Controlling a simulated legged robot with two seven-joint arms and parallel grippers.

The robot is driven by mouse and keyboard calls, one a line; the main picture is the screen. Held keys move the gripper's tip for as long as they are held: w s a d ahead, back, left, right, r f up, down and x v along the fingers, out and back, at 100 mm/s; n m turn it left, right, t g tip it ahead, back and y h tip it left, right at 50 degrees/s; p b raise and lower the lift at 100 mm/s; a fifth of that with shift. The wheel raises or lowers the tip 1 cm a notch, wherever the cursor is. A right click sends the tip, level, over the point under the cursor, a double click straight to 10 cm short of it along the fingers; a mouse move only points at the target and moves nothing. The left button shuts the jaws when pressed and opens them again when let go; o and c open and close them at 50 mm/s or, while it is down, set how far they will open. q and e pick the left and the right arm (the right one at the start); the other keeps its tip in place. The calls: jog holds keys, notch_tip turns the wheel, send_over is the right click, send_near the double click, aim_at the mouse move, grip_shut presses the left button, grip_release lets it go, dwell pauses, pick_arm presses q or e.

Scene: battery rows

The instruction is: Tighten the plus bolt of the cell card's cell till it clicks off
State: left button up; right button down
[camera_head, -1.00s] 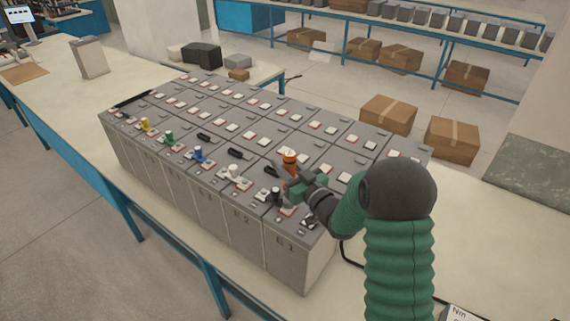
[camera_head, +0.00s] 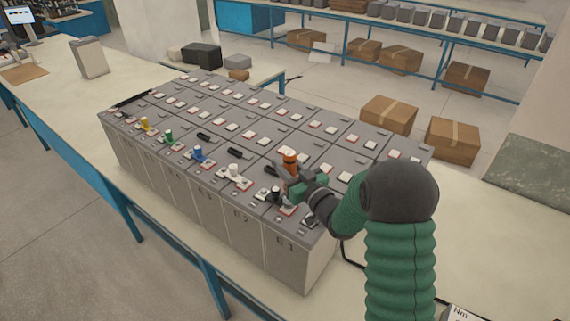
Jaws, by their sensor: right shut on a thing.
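The battery cells form a grey block of rows (camera_head: 300,255) on a long pale table, with white and red-edged terminals on top. My right gripper (camera_head: 288,172) is at the front right of the block, shut on an orange-topped tool (camera_head: 290,157) that stands about upright over the cells. The tool's lower end and the bolt under it are hidden by the gripper. A black knob (camera_head: 276,194) and a white knob (camera_head: 233,171) stand on front cells nearby. The cell card's writing at the lower right edge (camera_head: 458,313) is mostly cut off. My left gripper is not in view.
Blue (camera_head: 197,154), green (camera_head: 168,138) and yellow (camera_head: 145,124) knobs stand along the front row. Black links lie on the cells. A grey upright box (camera_head: 89,58) stands on the table at the back left. The table right of the block is largely clear.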

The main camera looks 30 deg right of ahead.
aim_at(285, 151)
jog(key=shift+f+b, duration=0.15)
jog(key=shift+b, duration=0.7)
dwell(1.3)
jog(key=shift+f+b, duration=0.2)
jog(key=shift+b, duration=0.3)
dwell(0.6)
jog(key=shift+s+a+f, duration=0.1)
jog(key=shift+f, duration=0.05)
dwell(1.0)
jog(key=shift+r+p, duration=0.9)
jog(key=shift+r, duration=0.5)
jog(key=shift+r+p, duration=0.8)
jog(key=shift+r, duration=0.65)
jog(key=shift+f, duration=0.15)
